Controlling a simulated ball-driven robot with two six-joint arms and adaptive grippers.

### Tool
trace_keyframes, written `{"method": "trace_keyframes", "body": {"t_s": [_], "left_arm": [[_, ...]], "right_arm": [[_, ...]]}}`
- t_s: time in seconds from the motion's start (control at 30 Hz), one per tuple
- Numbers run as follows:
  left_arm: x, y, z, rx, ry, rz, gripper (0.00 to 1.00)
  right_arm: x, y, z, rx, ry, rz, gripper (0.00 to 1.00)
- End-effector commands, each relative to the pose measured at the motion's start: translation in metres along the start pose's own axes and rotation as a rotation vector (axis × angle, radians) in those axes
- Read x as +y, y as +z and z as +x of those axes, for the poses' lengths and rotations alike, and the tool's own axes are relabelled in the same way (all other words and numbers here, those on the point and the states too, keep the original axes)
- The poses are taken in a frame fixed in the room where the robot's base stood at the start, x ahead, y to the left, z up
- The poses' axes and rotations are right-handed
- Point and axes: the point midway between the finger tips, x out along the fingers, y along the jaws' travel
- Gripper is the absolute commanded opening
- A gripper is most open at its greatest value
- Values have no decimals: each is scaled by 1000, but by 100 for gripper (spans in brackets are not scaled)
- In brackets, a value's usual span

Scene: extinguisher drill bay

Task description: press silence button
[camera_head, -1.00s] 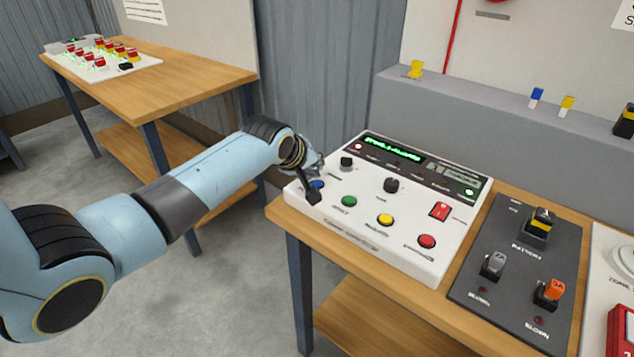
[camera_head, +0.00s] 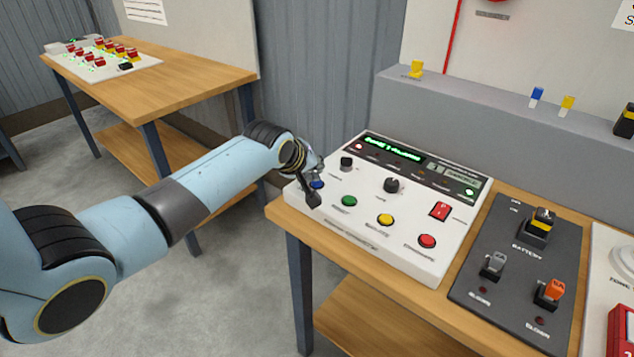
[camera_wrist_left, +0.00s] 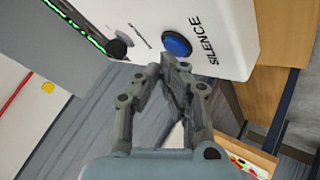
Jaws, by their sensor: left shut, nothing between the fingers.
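The silence button is a round blue button (camera_wrist_left: 177,46) on the white control panel (camera_wrist_left: 222,22), with the word SILENCE printed beside it in the left wrist view. In the head view the blue button (camera_head: 317,185) is partly hidden behind my gripper at the panel's left corner. My left gripper (camera_wrist_left: 172,62) is shut and empty. Its fingertips show just below the blue button in the left wrist view; I cannot tell whether they touch the panel. In the head view the left gripper (camera_head: 314,196) is at the panel's left edge. My right gripper is not in view.
The panel also has a green button (camera_head: 349,201), a yellow button (camera_head: 385,219), a red button (camera_head: 427,241), black knobs and a red switch (camera_head: 439,210). A dark switch board (camera_head: 510,285) lies to the right. Another wooden table (camera_head: 190,80) stands at the back left.

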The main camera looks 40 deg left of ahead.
Motion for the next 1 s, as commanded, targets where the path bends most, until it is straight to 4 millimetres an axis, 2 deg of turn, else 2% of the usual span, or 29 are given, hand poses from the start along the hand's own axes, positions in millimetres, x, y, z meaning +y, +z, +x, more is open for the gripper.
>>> {"method": "trace_keyframes", "body": {"t_s": [1.0], "left_arm": [[-4, 5, 6, -1, -1, 0, 0]], "right_arm": [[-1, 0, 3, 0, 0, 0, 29]]}}
